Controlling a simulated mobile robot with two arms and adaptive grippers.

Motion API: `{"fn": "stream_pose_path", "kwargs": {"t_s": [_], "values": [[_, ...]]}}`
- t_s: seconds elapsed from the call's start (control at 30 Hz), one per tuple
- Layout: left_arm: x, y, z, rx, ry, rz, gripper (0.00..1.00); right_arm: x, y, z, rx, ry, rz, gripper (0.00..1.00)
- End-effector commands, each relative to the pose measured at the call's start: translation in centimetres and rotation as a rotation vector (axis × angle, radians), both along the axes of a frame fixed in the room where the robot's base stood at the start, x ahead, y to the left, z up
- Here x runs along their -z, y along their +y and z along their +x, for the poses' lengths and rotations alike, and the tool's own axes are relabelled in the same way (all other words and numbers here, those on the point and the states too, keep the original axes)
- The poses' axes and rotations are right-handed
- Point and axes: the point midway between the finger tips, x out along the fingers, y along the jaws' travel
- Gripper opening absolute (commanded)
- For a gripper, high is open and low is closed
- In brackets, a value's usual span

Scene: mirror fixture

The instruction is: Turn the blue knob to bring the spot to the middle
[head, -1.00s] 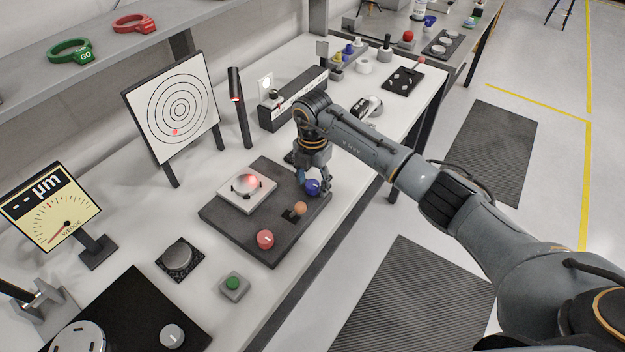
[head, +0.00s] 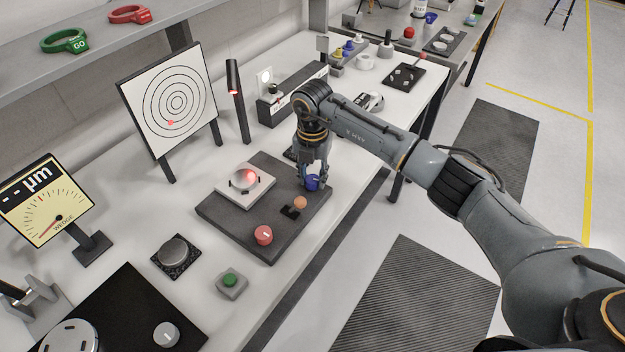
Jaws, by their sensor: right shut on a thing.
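The blue knob (head: 312,183) stands at the right corner of the dark fixture plate (head: 225,212). My right gripper (head: 313,178) comes down from above and is shut on the blue knob, its fingers partly covering it. A red knob (head: 263,236) sits at the plate's front. The mirror (head: 243,179) on its pale square mount has a red glow on it. The target board (head: 165,103) with rings stands behind. The red spot (head: 171,122) lies below and slightly left of the rings' centre. My left gripper is not in view.
A small orange ball (head: 300,202) stands close to the blue knob. A black laser post (head: 236,95) stands right of the board. A green button box (head: 231,283) and a gauge display (head: 46,205) are at the left front.

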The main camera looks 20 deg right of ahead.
Motion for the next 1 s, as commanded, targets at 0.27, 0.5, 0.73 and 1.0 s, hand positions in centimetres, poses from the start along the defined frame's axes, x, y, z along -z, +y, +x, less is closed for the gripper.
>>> {"fn": "stream_pose_path", "kwargs": {"t_s": [0.27,0.5,0.73,1.0], "values": [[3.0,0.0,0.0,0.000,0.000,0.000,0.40,0.4,-0.1,0.1,-0.263,-0.003,-0.001,0.01],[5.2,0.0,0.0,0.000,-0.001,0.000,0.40,0.4,-0.1,0.1,-0.491,-0.002,-0.001,0.01],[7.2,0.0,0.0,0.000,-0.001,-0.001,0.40,0.4,-0.1,0.1,-0.709,-0.002,-0.002,0.01],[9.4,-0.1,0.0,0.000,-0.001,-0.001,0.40,0.3,0.0,0.1,-0.965,-0.003,-0.002,0.01]]}}
